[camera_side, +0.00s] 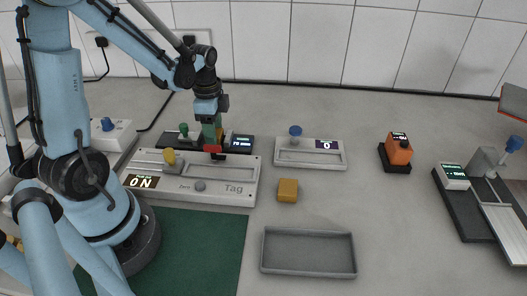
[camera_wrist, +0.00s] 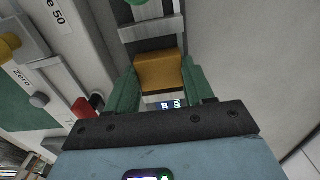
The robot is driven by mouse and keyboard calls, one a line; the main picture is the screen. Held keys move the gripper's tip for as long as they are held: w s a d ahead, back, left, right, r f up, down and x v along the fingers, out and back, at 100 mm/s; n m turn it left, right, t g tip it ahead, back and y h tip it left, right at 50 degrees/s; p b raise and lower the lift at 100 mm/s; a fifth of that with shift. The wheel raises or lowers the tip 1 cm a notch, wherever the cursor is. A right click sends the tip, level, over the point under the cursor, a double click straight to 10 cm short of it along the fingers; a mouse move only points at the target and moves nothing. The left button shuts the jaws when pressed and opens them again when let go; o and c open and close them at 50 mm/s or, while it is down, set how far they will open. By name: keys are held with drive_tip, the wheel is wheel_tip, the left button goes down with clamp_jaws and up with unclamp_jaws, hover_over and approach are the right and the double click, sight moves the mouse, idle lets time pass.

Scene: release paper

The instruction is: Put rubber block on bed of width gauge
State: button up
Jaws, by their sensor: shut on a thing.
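My gripper (camera_side: 213,132) has green fingers and points down over a dark gauge (camera_side: 173,141) with a lit mm display, behind the long white force-tester-like box. I take this dark device to be the width gauge. In the wrist view the fingers of my gripper (camera_wrist: 160,85) are shut on an ochre block (camera_wrist: 160,72), one on each side. In the side view only a sliver of this block shows between the fingers. A grey jaw bar (camera_wrist: 150,30) of the gauge lies just beyond the block. I cannot tell whether the block touches the bed.
The white box (camera_side: 228,188) with knobs stands close in front. A second ochre block (camera_side: 288,190) lies on the bench near an empty grey tray (camera_side: 308,250). A white display unit (camera_side: 310,153), an orange device (camera_side: 398,150) and a slide gauge (camera_side: 463,208) stand to the right.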

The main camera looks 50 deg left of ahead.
drive_tip(key=shift+f, duration=0.15)
drive_tip(key=o, duration=1)
drive_tip(key=shift+o, duration=0.2)
wheel_tip(320, 180, up, 12)
drive_tip(key=s+d+n+t, duration=0.1)
drive_tip(key=d+n+t, duration=0.6)
drive_tip(key=d, duration=0.6)
drive_tip(key=shift+s+d+n, duration=0.25)
drive_tip(key=shift+d+n, duration=0.15)
drive_tip(key=shift+n, duration=0.6)
